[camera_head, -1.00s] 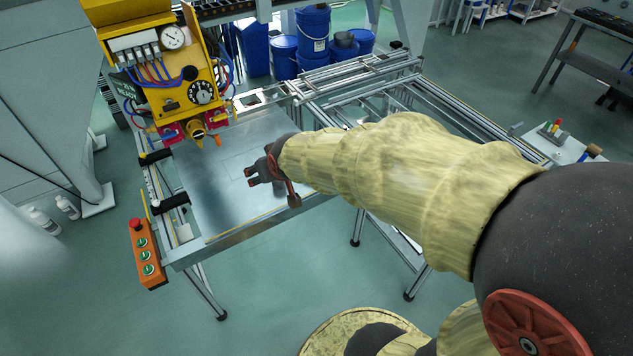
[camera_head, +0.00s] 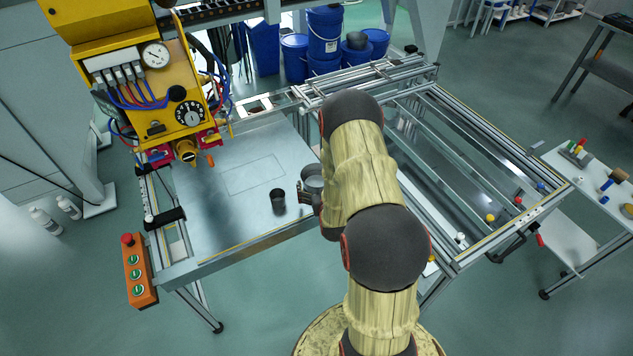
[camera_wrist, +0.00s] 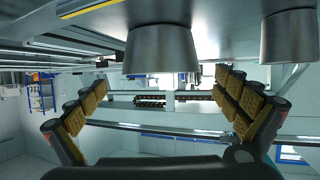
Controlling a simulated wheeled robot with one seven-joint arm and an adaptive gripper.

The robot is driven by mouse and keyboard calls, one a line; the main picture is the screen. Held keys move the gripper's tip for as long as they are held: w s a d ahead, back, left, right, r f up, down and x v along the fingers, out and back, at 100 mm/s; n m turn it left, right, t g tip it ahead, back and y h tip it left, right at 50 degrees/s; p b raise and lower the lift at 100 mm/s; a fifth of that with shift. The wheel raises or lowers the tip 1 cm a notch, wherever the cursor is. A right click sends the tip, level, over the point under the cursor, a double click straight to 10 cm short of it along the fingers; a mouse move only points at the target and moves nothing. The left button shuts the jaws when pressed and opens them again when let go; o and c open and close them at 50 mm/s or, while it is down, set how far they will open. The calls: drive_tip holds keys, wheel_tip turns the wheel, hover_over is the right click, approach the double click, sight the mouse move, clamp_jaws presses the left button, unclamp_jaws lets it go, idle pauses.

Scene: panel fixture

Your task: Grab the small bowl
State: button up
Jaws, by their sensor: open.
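A grey metal bowl (camera_head: 312,177) stands on the metal table near its right side, partly hidden behind my arm. A smaller, darker cup-like vessel (camera_head: 278,200) stands to its left and nearer. My gripper (camera_head: 306,200) is close to the bowl, mostly hidden by my arm in the head view. In the wrist view, which is upside down, my open gripper (camera_wrist: 161,88) has its padded fingers spread to either side of the bowl (camera_wrist: 160,48). Nothing is held. The other vessel (camera_wrist: 287,36) is outside the right-hand finger.
The metal table top (camera_head: 225,215) is otherwise bare. A yellow machine with a gauge (camera_head: 150,75) hangs over its back left. An orange button box (camera_head: 138,270) is on the left edge. A rail frame (camera_head: 450,150) lies to the right, and blue bins (camera_head: 325,40) stand behind.

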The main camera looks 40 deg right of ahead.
sight(314, 171)
drive_tip(key=b+x, duration=0.1)
drive_tip(key=x, duration=0.2)
drive_tip(key=b+x, duration=0.1)
drive_tip(key=x, duration=0.3)
drive_tip(key=shift+s+a+f, duration=0.1)
drive_tip(key=shift+a+f, duration=0.05)
drive_tip(key=shift+f, duration=0.2)
drive_tip(key=shift+r, duration=0.1)
drive_tip(key=shift+c, duration=0.7)
drive_tip(key=c, duration=1.1)
